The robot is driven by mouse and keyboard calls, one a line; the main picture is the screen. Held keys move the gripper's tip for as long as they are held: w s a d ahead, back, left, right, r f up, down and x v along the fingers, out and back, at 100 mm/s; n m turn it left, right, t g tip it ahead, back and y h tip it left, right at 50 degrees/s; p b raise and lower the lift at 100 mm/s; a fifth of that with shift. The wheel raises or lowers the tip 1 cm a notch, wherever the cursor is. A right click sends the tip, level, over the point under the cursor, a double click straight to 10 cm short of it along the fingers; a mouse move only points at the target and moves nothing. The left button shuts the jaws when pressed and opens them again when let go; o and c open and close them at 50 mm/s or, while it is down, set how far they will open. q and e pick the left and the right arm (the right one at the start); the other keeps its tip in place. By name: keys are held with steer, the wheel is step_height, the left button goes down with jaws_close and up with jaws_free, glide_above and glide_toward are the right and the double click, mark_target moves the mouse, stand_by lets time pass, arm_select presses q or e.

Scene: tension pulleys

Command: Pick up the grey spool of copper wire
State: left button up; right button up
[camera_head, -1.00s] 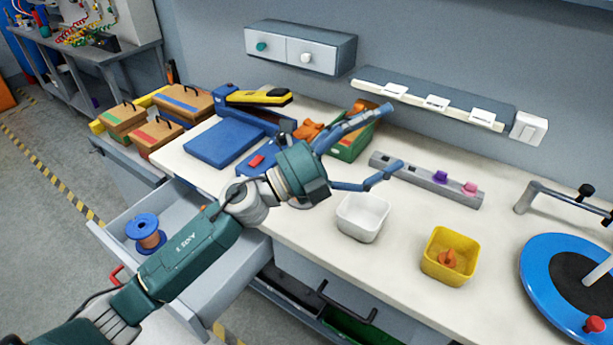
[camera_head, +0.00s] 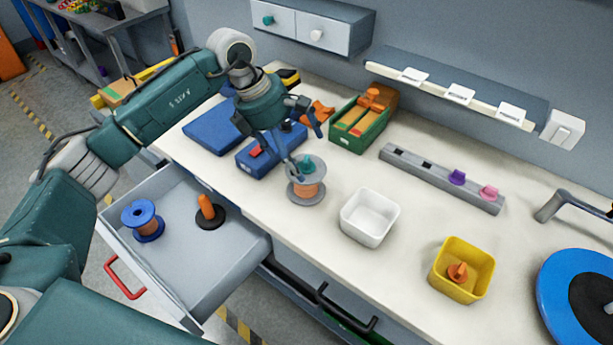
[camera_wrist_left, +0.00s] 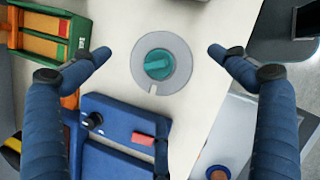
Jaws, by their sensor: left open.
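The grey spool of copper wire (camera_head: 306,190) stands upright on the white workbench. It has grey flanges, copper winding between them and a teal knob on top. My left gripper (camera_head: 304,146) is just above and behind it in the head view, its fingers pointing down and partly overlapping the spool's top. In the left wrist view, the spool's grey round flange and teal knob (camera_wrist_left: 161,63) lie between the two spread blue fingers of the open left gripper (camera_wrist_left: 157,54). Neither finger visibly touches the spool there. My right gripper is out of view.
A blue box (camera_head: 271,150) with a red switch stands close to the spool, and a white bin (camera_head: 370,216) is to its right. A green box (camera_head: 363,131) is behind.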

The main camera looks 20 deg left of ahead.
mark_target(307, 167)
arm_select(q)
steer(key=shift+w+d+f, duration=0.2)
steer(key=shift+d+f, duration=0.05)
steer(key=shift+f, duration=0.35)
steer(key=p+x, duration=0.2)
steer(key=x, duration=0.2)
steer(key=shift+d+f, duration=0.1)
steer(key=shift+f, duration=0.3)
steer(key=shift+r, duration=0.1)
steer(key=c, duration=1.6)
steer(key=shift+w, duration=0.1)
steer(key=c, duration=0.4)
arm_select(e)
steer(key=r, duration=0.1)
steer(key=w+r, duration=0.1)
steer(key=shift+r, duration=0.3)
arm_select(q)
steer(key=shift+o, duration=0.2)
steer(key=shift+r, duration=0.1)
